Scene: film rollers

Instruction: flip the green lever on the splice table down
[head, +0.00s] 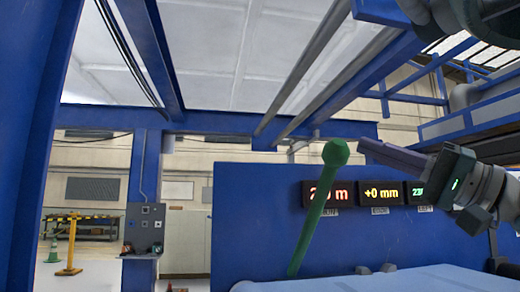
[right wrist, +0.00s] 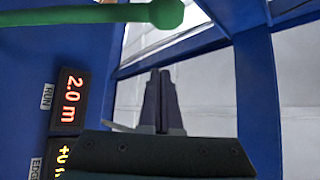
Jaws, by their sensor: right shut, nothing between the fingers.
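The green lever (head: 318,210) stands up from the splice table in the head view, leaning a little to the right, with a round green knob at its top. My right gripper (head: 364,147) comes in from the right and is shut and empty. Its fingertips are just right of the knob at about the same height; I cannot tell whether they touch. In the right wrist view the lever (right wrist: 90,13) crosses the top left, with its knob apart from the shut fingers (right wrist: 160,76). The pale surface of the splice table (head: 400,281) shows at the bottom. My left gripper is out of view.
A blue panel (head: 255,225) with lit red, yellow and green displays (head: 381,194) stands behind the lever. Blue posts and beams frame the left and top. A control box (head: 144,229) and a yellow barrier (head: 72,243) stand farther back at the left.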

